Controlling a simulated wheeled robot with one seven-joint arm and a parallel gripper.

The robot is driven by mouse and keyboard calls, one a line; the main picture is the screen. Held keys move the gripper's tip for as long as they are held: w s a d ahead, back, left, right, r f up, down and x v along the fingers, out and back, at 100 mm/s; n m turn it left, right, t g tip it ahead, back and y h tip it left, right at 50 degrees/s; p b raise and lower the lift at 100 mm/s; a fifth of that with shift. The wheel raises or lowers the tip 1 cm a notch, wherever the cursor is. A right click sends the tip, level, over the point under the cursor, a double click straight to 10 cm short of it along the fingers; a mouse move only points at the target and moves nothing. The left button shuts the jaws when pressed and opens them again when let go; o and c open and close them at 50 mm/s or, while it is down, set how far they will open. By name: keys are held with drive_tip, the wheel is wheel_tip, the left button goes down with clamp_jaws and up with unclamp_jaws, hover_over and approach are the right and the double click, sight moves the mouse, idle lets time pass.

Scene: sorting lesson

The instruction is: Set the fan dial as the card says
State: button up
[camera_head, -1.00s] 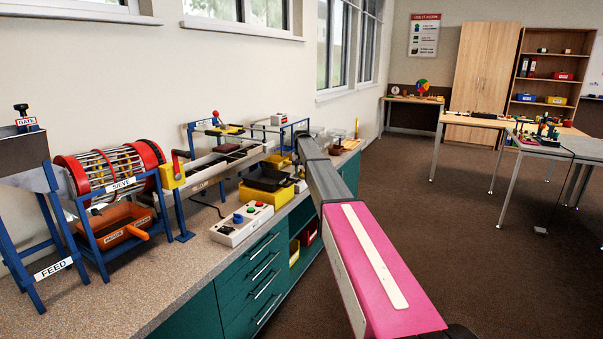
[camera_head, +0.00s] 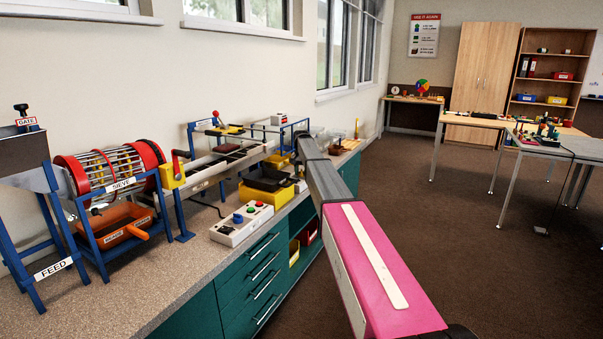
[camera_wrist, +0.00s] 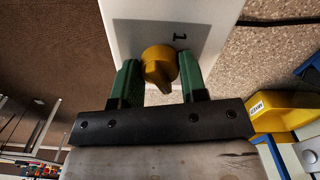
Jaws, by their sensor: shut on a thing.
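In the wrist view, a round yellow dial (camera_wrist: 158,66) with a pointed ridge sits on a white panel (camera_wrist: 215,14). My gripper (camera_wrist: 157,78) has its two green fingers on either side of the dial and is shut on it. A dark "1" mark shows on the panel just above the dial; any other marks are hidden or in shadow. The dial's pointer is toward the bottom of the wrist view, toward my gripper's palm. In the head view my arm hides my gripper and the dial. I cannot make out the card.
A yellow bin (camera_wrist: 285,108) labelled MIXED lies right of my gripper, with a black cable (camera_wrist: 280,21) above it. In the head view, the bench holds the sieve drum (camera_head: 112,172), a button box (camera_head: 242,222) and a conveyor.

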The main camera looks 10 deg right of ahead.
drive_tip(key=o, duration=0.9)
wheel_tip(320, 180, up, 11)
drive_tip(key=shift+f, duration=0.1)
